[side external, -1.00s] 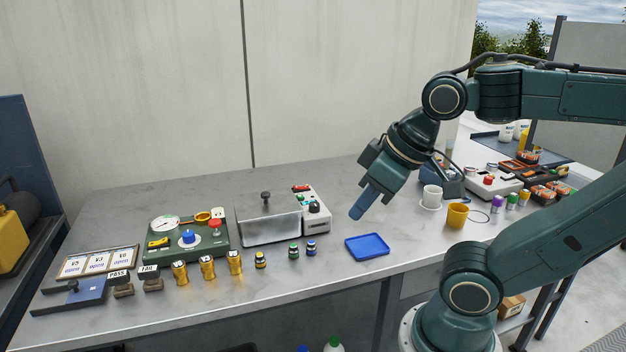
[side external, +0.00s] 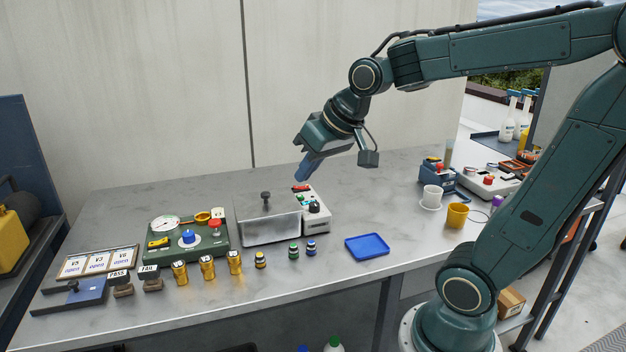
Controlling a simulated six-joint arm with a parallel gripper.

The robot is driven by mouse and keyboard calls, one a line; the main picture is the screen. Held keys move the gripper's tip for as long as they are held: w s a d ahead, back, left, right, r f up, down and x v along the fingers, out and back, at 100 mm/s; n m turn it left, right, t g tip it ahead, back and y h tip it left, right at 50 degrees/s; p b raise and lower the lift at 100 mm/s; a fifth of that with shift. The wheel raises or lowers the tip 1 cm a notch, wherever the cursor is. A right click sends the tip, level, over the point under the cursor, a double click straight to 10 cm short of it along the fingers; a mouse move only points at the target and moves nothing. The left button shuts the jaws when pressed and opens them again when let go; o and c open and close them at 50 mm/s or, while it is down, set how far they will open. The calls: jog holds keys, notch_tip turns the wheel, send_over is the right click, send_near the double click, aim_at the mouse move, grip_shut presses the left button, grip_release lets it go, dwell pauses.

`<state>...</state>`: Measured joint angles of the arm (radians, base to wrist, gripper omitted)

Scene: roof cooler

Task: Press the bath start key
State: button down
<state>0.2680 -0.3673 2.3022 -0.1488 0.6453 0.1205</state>
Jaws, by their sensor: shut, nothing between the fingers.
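The bath (side external: 268,228) is a grey metal box with a lid and a black knob, standing mid-table. Its white control panel (side external: 318,222) adjoins it on the right, with a red part, small coloured keys (side external: 303,199) and a black dial. Which key is the start key is too small to tell. My gripper (side external: 303,177) is shut and empty. It points down and left, with its blue fingertips just above the back end of the panel in the picture. Whether they touch it cannot be told.
A blue tray (side external: 367,246) lies right of the panel. Small bottles (side external: 294,251) and gold parts (side external: 207,267) line the front. A green gauge board (side external: 187,238) stands left. A white cup (side external: 432,194) and yellow cup (side external: 457,215) stand right. Table behind the bath is clear.

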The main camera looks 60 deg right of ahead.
jog(key=w+d+f+m, duration=0.1)
jog(key=w+d+m, duration=0.1)
jog(key=w+d, duration=0.35)
jog(key=m+t+h, duration=0.1)
jog(key=m+t, duration=0.2)
jog(key=m, duration=0.3)
send_over(300, 197)
notch_tip(300, 197, down, 9)
jog(key=shift+s+d, duration=0.15)
jog(key=shift+s, duration=0.2)
jog(key=shift+f, duration=0.1)
jog(key=shift+f, duration=4.2)
